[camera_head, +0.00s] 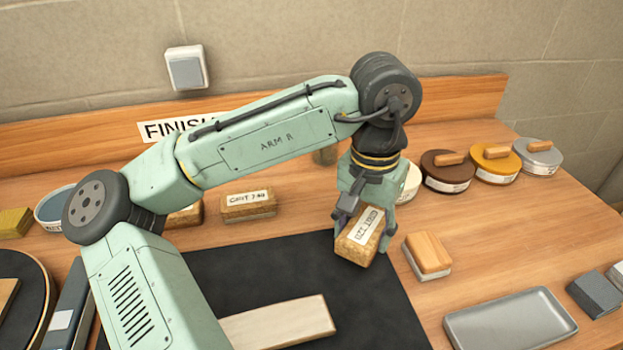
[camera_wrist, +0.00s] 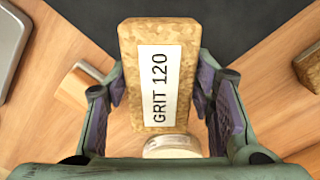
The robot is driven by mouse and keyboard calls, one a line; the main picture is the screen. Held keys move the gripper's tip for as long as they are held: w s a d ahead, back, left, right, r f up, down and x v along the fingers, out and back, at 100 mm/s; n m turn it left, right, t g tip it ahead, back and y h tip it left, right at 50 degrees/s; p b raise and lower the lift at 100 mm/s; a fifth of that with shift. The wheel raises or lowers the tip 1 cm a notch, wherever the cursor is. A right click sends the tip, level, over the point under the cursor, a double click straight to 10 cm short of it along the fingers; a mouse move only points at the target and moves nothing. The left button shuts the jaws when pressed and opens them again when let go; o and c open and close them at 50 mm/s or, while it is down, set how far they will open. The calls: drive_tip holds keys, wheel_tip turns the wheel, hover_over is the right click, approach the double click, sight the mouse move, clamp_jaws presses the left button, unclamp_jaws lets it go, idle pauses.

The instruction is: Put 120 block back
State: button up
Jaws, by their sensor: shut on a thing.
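The 120 block is a cork block with a white label reading GRIT 120 in the wrist view (camera_wrist: 157,75). My gripper (camera_wrist: 160,100) is shut on it, with a finger on each side. In the head view the block (camera_head: 361,237) hangs tilted from my gripper (camera_head: 365,205), over the upper right edge of the black mat (camera_head: 370,300). Another cork block (camera_head: 248,205), labelled as grit, sits on the wooden bench left of my gripper. A further cork block is partly hidden behind my arm (camera_head: 186,214).
A wood-topped block (camera_head: 428,254) sits right of the held block. Several round lidded tins (camera_head: 447,170) line the back right. A pale wooden piece (camera_head: 278,322) lies on the mat.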

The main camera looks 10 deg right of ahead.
drive_tip(key=b, duration=0.3)
hover_over(318, 202)
drive_tip(key=shift+s+f, duration=0.2)
drive_tip(key=shift+f, duration=0.45)
drive_tip(key=f+b, duration=0.4)
drive_tip(key=shift+w, duration=0.3)
drive_tip(key=shift+r, duration=0.2)
drive_tip(key=shift+f, duration=0.1)
drive_tip(key=o, duration=1.3)
wheel_tip(318, 202, up, 12)
drive_tip(key=shift+a+r, duration=0.1)
drive_tip(key=shift+a, duration=0.05)
